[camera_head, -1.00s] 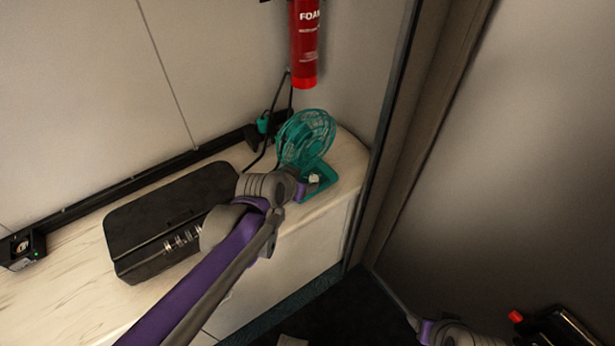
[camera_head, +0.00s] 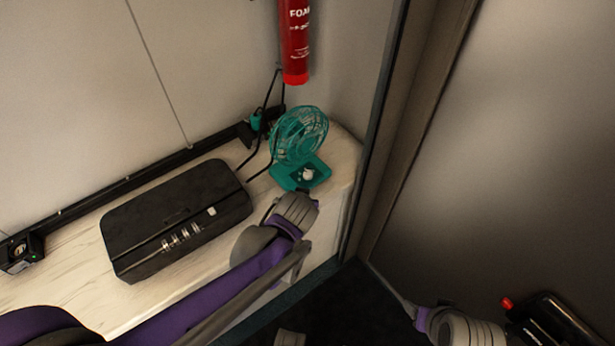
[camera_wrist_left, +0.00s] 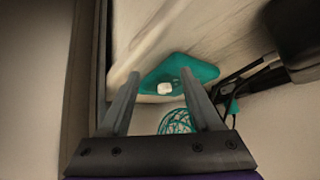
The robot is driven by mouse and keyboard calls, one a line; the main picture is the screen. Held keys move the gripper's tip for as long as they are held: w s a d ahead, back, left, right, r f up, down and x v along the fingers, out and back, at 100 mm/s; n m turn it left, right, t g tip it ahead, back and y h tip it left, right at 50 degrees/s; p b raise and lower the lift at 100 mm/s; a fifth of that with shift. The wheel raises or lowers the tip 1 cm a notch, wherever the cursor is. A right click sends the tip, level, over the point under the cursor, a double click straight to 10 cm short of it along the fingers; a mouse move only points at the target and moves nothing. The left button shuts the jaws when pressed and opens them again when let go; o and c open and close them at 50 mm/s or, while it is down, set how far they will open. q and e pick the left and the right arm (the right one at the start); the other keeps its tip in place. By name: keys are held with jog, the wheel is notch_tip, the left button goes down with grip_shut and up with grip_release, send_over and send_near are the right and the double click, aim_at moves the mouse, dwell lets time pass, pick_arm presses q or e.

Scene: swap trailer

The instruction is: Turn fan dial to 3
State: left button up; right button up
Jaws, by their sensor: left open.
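A teal desk fan (camera_head: 298,138) stands at the right end of the pale counter. Its white dial (camera_head: 307,174) is on the top of the fan's base, facing me. I cannot read the dial's setting. My left gripper (camera_head: 302,196) is just in front of the fan base, apart from the dial. In the left wrist view my left gripper (camera_wrist_left: 161,92) is open and empty, with the dial (camera_wrist_left: 165,88) between its fingertips in the picture and the teal base (camera_wrist_left: 200,70) beyond. My right arm shows at the bottom right, but its fingers are not clear.
A black case (camera_head: 150,210) with number wheels lies on the counter (camera_head: 75,270) left of the fan. A red extinguisher (camera_head: 296,40) hangs above the fan. A dark door frame (camera_head: 375,130) stands close on the right. A black cable runs behind the fan.

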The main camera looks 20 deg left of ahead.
aim_at(309, 175)
pick_arm(q)
jog(key=d+r+n+t+y, duration=0.2)
jog(key=d+n+t+y, duration=0.2)
jog(key=n+y, duration=0.1)
jog(key=x, duration=1)
jog(key=shift+w+r, duration=0.15)
jog(key=shift+w, duration=0.15)
grip_shut()
